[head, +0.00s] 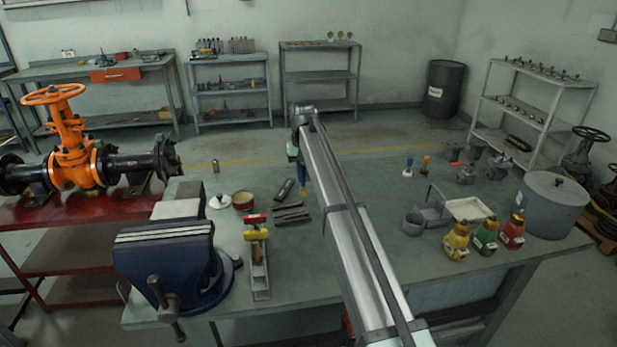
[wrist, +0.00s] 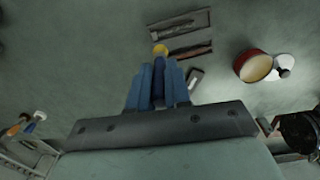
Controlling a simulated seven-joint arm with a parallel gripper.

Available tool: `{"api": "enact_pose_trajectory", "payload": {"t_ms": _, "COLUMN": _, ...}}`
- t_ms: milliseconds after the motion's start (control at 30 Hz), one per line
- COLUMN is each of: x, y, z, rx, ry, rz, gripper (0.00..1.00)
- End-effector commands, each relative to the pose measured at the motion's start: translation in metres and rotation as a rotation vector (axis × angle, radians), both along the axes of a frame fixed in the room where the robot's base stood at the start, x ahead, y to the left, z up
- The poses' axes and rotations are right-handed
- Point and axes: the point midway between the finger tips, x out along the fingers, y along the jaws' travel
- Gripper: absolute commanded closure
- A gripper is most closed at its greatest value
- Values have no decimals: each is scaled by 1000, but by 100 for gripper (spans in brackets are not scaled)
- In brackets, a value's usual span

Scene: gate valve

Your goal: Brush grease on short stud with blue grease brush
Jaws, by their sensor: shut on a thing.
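My gripper (wrist: 158,85), with blue fingers, is shut on a dark blue brush handle (wrist: 158,68). The brush's yellow tip (wrist: 160,50) points away from the gripper, and in the head view it shows just under the gripper (head: 303,190), above the bench. Several dark, narrow pieces lie near the tip: one dark piece (head: 285,188) and a pair of bars (head: 291,211), also in the wrist view (wrist: 190,50). I cannot tell which is the short stud. An open red pot with tan contents (head: 243,201) stands left of them; it also shows in the wrist view (wrist: 254,67).
A white lid (head: 220,202) lies beside the pot. A blue vise (head: 165,255) and a rack with red and yellow pieces (head: 258,255) stand at front left. Two upright handled tools (head: 408,166), a mug (head: 413,224), trays and colored bottles (head: 485,235) are at right.

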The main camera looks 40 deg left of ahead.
Motion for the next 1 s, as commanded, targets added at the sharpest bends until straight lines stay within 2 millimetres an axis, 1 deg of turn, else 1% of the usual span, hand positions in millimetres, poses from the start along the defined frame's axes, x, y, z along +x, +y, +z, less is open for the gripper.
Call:
{"api": "enact_pose_trajectory", "payload": {"t_ms": 167, "x": 0, "y": -1, "z": -12, "rx": 0, "ry": 0, "rz": 0, "gripper": 100}}
{"api": "enact_pose_trajectory", "payload": {"t_ms": 767, "x": 0, "y": -1, "z": -66, "rx": -1, "ry": 1, "rz": -1, "gripper": 100}}
{"api": "enact_pose_trajectory", "payload": {"t_ms": 833, "x": 0, "y": -1, "z": -77, "rx": -1, "ry": 1, "rz": -1, "gripper": 100}}
{"api": "enact_pose_trajectory", "payload": {"t_ms": 900, "x": -6, "y": 4, "z": -74, "rx": 1, "ry": -1, "rz": 1, "gripper": 100}}
{"api": "enact_pose_trajectory", "payload": {"t_ms": 1000, "x": -13, "y": 9, "z": -78, "rx": 0, "ry": 0, "rz": 0, "gripper": 100}}
